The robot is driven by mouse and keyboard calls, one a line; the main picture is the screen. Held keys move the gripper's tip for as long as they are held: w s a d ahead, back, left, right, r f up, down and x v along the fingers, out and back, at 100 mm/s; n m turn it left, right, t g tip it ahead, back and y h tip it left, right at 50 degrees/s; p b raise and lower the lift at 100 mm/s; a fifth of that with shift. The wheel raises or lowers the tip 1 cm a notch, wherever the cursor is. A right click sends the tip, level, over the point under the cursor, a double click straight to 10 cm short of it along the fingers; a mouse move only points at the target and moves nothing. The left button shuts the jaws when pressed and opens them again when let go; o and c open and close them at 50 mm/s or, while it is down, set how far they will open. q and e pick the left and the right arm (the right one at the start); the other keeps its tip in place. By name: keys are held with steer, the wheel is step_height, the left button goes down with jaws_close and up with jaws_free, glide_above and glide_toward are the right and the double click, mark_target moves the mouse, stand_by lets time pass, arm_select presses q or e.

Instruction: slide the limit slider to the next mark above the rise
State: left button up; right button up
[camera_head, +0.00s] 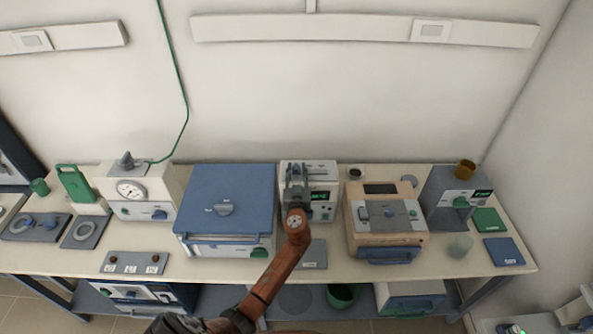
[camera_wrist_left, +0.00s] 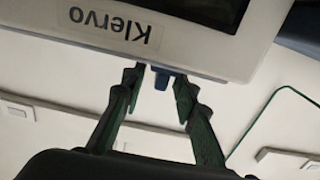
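A small white controller box (camera_head: 322,172) with a green display stands at the back middle of the bench. My left gripper (camera_head: 297,172) is in front of it and hides its left part. In the left wrist view the box is a white casing (camera_wrist_left: 60,50) with an upside-down "Klervo" label and a dark screen. A small blue tab (camera_wrist_left: 161,82) sticks out from the casing edge. My left gripper (camera_wrist_left: 158,92) is open, its two fingers on either side of the tab with gaps visible. The slider's scale and marks cannot be made out. My right gripper is not in view.
A blue-topped furnace (camera_head: 222,192) stands left of the box. A beige unit (camera_head: 385,240) and a grey unit (camera_head: 440,205) stand to the right. A grey plate (camera_head: 318,256) lies in front of the box. Bare bench (camera_head: 335,270) shows near the front edge.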

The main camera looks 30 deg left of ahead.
arm_select(q)
steer(key=shift+c, duration=0.2)
jaws_close()
stand_by(0.4)
